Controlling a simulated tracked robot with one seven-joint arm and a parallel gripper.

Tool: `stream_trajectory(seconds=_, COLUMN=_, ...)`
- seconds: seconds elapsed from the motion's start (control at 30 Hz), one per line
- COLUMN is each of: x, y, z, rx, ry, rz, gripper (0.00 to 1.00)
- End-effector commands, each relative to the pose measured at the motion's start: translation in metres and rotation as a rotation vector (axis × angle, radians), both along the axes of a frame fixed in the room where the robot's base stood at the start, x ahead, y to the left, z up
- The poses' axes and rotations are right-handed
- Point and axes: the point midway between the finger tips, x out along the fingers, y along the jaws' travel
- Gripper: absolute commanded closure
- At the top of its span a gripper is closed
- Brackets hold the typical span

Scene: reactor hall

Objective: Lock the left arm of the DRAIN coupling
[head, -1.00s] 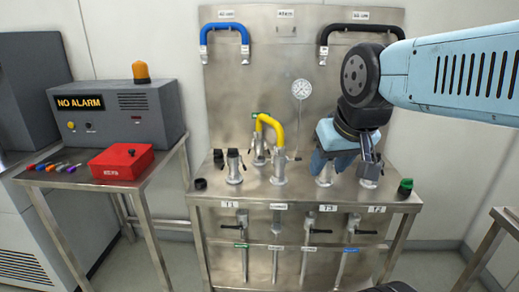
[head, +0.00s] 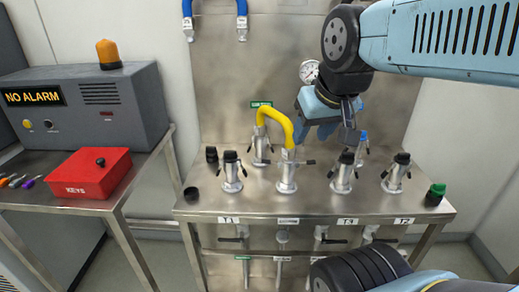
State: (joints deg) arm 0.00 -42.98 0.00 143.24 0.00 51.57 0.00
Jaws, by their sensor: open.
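A yellow hose (head: 277,116) arches between a rear pipe stub (head: 261,147) and a front coupling (head: 287,177) at the middle of the steel bench. A dark lever arm sticks out on each side of the front coupling, the left arm (head: 267,161) and the right arm (head: 309,162); both look roughly level. The small label below it (head: 288,221) is too blurred to read. My gripper (head: 350,143) is open and points down, to the right of the yellow hose, above and behind the T3 stub. It appears empty and apart from the coupling. Its fingertips are hard to make out.
Black-capped stubs stand at T1 (head: 231,172), T3 (head: 344,173) and T2 (head: 397,173). A blue-topped stub (head: 362,141) is partly behind my gripper. A green cap (head: 435,195) and a black cap (head: 191,193) sit near the bench's ends. A red KEYS box (head: 90,173) lies left.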

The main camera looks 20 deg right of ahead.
Motion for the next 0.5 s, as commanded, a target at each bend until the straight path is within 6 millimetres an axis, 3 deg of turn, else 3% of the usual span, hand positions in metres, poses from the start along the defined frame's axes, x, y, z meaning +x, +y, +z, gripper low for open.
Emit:
stream_trajectory(seconds=0.33, x=0.003, y=0.000, z=0.001, rx=-0.009, ry=0.006, rz=0.011, gripper=0.53)
stream_trajectory(seconds=0.5, x=0.025, y=0.004, z=0.004, rx=-0.070, ry=0.050, rz=0.093, gripper=0.53)
